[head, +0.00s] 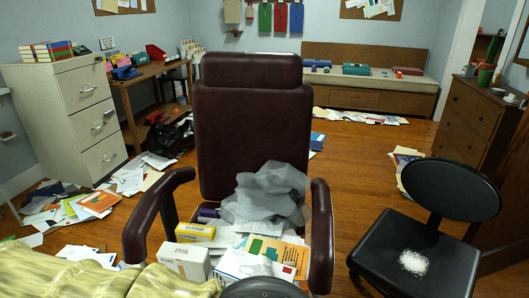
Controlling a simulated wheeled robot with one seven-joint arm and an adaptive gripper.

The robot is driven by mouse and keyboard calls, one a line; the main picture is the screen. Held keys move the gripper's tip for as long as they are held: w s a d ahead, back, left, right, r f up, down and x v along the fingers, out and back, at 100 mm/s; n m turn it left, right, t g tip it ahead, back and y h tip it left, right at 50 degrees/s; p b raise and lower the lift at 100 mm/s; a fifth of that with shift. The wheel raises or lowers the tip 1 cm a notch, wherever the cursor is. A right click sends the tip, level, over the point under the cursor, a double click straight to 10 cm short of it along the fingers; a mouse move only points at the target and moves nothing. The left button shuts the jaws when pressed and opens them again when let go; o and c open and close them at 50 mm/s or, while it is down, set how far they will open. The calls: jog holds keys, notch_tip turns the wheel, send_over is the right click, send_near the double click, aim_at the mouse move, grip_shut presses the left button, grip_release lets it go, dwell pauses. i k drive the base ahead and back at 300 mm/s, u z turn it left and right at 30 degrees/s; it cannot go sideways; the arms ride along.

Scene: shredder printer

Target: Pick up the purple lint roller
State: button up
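A small purple object (208,212) sits on the seat of the dark red office chair (250,125), near its left armrest. It may be the lint roller, but it is partly hidden by boxes and papers and too small to tell. A purple-blue roll-like thing (318,64) also lies at the left end of the far bench. No fingers of my gripper show in the head view. A dark rounded shape shows at the bottom edge; I cannot tell what it is.
Grey crumpled cloth (265,195), a yellow box (195,232) and white boxes crowd the chair seat. A black chair (425,250) with white bits stands right. A filing cabinet (75,105) stands left. Papers litter the left floor; open floor (365,165) lies behind the chairs.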

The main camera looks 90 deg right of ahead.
aim_at(205, 216)
jog(key=i, duration=0.9)
jog(key=z, duration=4.1)
jog(key=i, duration=1)
jog(key=z, duration=0.05)
jog(key=k, duration=1.2)
jog(key=u, duration=0.9)
jog(key=i, duration=0.6)
jog(key=u, duration=0.4)
